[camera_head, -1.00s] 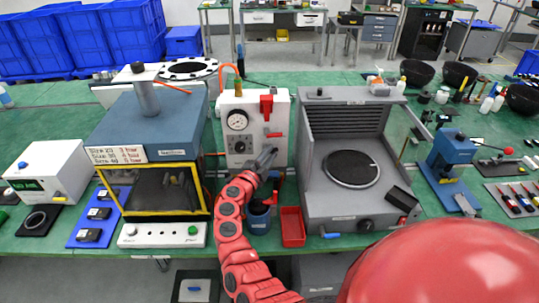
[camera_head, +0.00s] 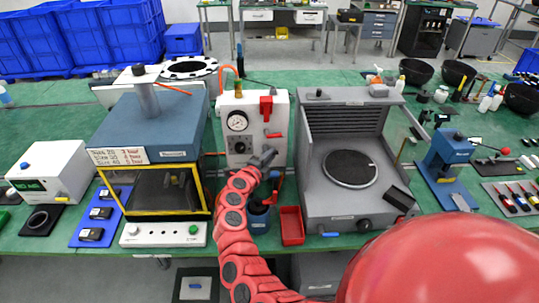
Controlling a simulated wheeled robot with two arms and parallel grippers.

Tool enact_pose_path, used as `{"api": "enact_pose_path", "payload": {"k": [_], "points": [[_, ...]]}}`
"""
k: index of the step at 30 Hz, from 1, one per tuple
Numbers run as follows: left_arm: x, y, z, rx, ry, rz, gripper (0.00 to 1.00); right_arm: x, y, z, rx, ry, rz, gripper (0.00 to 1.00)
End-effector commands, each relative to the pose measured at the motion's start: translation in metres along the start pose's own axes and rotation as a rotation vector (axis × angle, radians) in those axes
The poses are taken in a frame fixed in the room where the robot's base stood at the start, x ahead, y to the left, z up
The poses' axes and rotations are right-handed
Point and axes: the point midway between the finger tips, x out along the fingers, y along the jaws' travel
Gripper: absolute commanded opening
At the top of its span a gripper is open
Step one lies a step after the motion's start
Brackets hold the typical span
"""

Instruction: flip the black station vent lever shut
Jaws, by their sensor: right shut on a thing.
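The white station panel (camera_head: 238,153) with a round gauge stands on the bench in the middle. It has a red upright handle (camera_head: 266,105) and a red horizontal lever (camera_head: 273,135). My right gripper (camera_head: 268,155) is at the lower right of its front face, just below the horizontal lever. It is shut on a small dark part that looks like the black vent lever, mostly hidden by the fingers, so its exact position cannot be told. My left gripper is not in view.
A blue cup (camera_head: 259,222) and a red tray (camera_head: 292,226) stand just below the gripper. A grey machine with a round plate (camera_head: 350,168) is close on the right. A blue-topped, yellow-framed chamber (camera_head: 150,125) is on the left.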

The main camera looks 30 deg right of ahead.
Motion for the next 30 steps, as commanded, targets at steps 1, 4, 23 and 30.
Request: {"api": "enact_pose_path", "payload": {"k": [1,4,23,30], "points": [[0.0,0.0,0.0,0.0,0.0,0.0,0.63,0.0,0.001,0.0,0.001,0.0,0.001,0.0],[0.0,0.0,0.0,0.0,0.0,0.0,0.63,0.0,0.001,0.0,0.0,-0.001,0.001,0.0],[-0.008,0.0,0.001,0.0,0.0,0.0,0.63,-0.03,0.006,0.002,0.0,-0.004,0.005,0.31],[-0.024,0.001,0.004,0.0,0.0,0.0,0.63,-0.094,0.006,0.001,0.002,-0.004,0.004,0.31]]}}
